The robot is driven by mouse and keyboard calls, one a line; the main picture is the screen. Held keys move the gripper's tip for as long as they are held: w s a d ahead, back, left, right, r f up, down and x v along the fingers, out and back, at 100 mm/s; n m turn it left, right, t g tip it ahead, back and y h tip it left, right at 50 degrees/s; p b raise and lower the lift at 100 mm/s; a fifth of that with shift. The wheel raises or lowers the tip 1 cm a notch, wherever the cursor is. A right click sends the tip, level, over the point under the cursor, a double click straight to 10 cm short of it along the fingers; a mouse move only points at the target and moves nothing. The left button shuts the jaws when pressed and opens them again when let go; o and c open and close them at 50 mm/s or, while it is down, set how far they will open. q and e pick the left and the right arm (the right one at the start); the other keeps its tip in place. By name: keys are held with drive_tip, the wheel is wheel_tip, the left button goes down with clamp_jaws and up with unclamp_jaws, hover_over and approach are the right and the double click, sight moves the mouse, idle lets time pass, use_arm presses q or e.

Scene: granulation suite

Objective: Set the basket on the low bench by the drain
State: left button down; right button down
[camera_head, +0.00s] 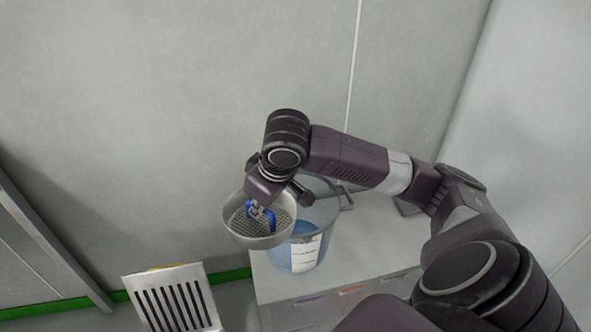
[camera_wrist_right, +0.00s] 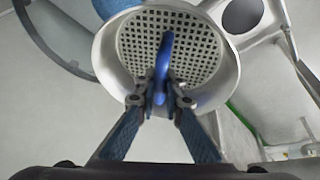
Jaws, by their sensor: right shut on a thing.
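The basket (camera_head: 258,241) is a round, light grey bowl with a perforated floor and a blue handle. It hangs in the air at mid-picture in the head view, in front of and partly over a clear bucket. My right gripper (camera_head: 259,209) is above the basket, shut on its blue handle. In the right wrist view the basket (camera_wrist_right: 190,48) lies just beyond the fingertips (camera_wrist_right: 160,102), with the handle (camera_wrist_right: 163,62) between them. My left gripper is not in view. A slotted metal surface (camera_head: 172,297) shows at the lower left; I cannot tell if it is the low bench.
The clear bucket (camera_head: 304,256) holds blue liquid and stands on a pale cabinet top (camera_head: 352,250), partly hidden by my right arm. A grey wall (camera_head: 180,90) rises behind. A green strip (camera_head: 60,307) runs along the wall's foot. The air left of the basket looks clear.

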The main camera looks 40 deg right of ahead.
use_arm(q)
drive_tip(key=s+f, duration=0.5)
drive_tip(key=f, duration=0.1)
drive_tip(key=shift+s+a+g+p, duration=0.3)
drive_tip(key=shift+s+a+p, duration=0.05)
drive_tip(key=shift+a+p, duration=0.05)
